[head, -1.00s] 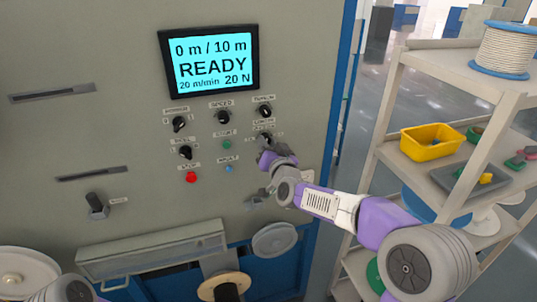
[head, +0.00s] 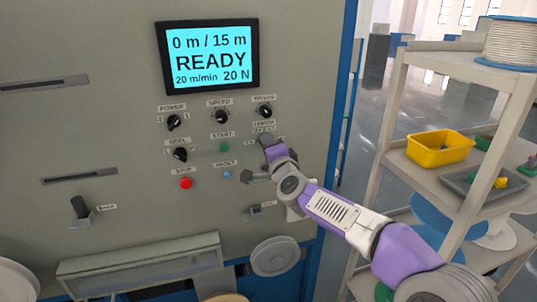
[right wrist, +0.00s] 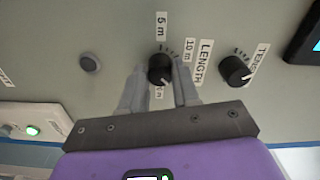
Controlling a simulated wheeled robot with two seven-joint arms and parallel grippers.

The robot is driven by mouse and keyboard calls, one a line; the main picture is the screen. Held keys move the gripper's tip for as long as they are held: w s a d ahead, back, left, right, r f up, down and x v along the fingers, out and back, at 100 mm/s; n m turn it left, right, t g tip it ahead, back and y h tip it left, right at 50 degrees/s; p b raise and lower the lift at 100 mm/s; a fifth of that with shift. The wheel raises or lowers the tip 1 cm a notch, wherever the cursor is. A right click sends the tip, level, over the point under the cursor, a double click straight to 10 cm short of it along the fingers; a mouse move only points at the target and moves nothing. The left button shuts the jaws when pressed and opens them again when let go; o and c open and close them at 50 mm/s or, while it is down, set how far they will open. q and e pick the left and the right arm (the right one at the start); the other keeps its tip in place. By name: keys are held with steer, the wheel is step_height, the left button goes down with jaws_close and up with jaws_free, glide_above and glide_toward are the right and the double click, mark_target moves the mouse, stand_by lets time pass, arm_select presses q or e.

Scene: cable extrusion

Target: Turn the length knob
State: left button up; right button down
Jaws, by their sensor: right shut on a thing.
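The length knob (right wrist: 160,68) is a black dial on the grey panel, with marks for 5 m and 10 m and a partly hidden third mark beside it. In the right wrist view my right gripper (right wrist: 160,82) has one finger on each side of the knob and is shut on it. In the head view my right gripper (head: 268,148) is at the panel below the LENGTH label, and it mostly hides the knob. The display (head: 208,57) reads 0 m / 15 m, READY, 20 m/min, 20 N. My left gripper is in neither view.
The tension knob (head: 265,112) is just above the right gripper. The start button (head: 224,147), blue button (head: 227,174) and red stop button (head: 185,183) are to its left. A shelf (head: 428,75) with a yellow bin (head: 440,149) stands on the right.

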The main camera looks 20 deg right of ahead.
steer(key=shift+r+m+b, duration=0.1)
steer(key=shift+m+b, duration=1.5)
steer(key=shift+m, duration=2.5)
steer(key=c, duration=0.8)
jaws_free()
steer(key=s+b, duration=0.1)
steer(key=s, duration=0.6)
steer(key=shift+s+d, duration=0.15)
steer(key=shift+s, duration=0.1)
